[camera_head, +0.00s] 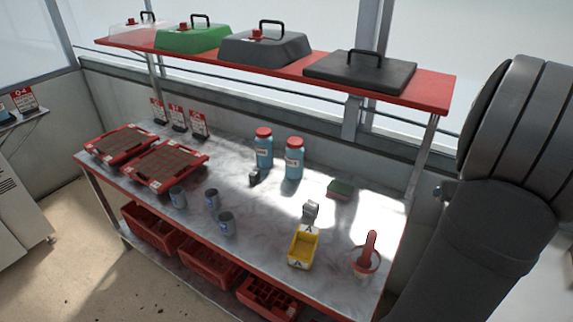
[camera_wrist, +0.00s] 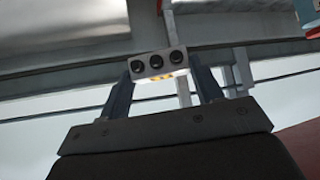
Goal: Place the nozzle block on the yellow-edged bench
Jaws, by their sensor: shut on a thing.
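The nozzle block (camera_wrist: 158,63) is a small pale grey block with a row of 3 dark round holes and a bit of yellow below, seen in the wrist view. My gripper (camera_wrist: 160,76) is shut on it, with one finger on each side, and holds it up in the air. My gripper is not visible in the head view, where only my dark arm shows at the right. The bench in the head view has a red edge (camera_head: 231,262) and a grey marbled top. No yellow-edged bench is visible in either view.
A red shelf (camera_head: 428,92) with several lids hangs above the red-edged bench. On the bench are red-framed trays (camera_head: 165,165), cups (camera_head: 226,223), blue bottles (camera_head: 294,162), a yellow bin (camera_head: 303,246) and a red pot (camera_head: 364,264). Red crates (camera_head: 208,264) stand below.

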